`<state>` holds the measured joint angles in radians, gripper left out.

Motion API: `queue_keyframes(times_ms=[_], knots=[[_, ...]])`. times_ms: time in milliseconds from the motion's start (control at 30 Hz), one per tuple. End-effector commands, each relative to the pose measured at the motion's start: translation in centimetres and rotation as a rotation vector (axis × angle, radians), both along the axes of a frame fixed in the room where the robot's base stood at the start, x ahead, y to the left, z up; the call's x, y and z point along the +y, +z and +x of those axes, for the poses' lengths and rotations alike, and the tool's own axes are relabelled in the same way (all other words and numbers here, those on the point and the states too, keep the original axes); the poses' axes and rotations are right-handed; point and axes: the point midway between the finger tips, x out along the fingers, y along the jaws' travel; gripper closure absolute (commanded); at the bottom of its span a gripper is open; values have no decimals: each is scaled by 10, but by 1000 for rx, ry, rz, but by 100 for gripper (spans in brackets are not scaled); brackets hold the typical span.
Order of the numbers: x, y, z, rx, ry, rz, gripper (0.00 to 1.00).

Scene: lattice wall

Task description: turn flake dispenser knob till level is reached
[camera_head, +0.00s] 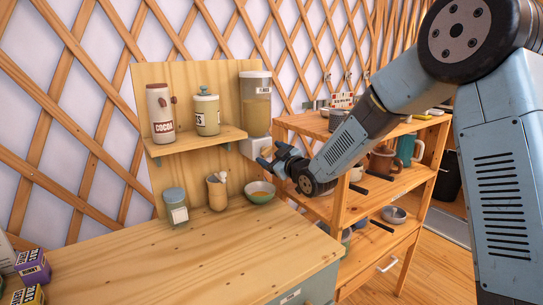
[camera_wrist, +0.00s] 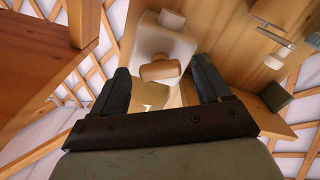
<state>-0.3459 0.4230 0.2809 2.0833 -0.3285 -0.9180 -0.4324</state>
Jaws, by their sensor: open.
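In the wrist view, a tan T-shaped knob (camera_wrist: 160,70) on the white housing (camera_wrist: 165,43) lies between the open fingers of my gripper (camera_wrist: 161,70). Gaps show on both sides of the knob; contact is not visible. A green bowl (camera_head: 260,196) with a pale inside stands on the counter below the dispenser. Its contents are too small to tell.
A cocoa canister (camera_head: 161,116) and a cream lidded jar (camera_head: 206,113) stand on the small shelf. A glass jar (camera_head: 175,207) and a utensil cup (camera_head: 217,194) stand left of the bowl. The shelving unit (camera_head: 342,190) is close on the right.

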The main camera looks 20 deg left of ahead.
Motion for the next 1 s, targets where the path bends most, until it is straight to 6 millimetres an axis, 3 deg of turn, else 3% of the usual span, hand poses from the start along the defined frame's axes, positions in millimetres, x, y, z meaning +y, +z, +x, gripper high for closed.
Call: queue_keyframes(times_ms=[300, 867, 1000], knots=[[2, 0, 1, 0, 0, 0, 23], [2, 0, 1, 1, 0, -1, 77], [1, 0, 1, 3, 0, 1, 79]])
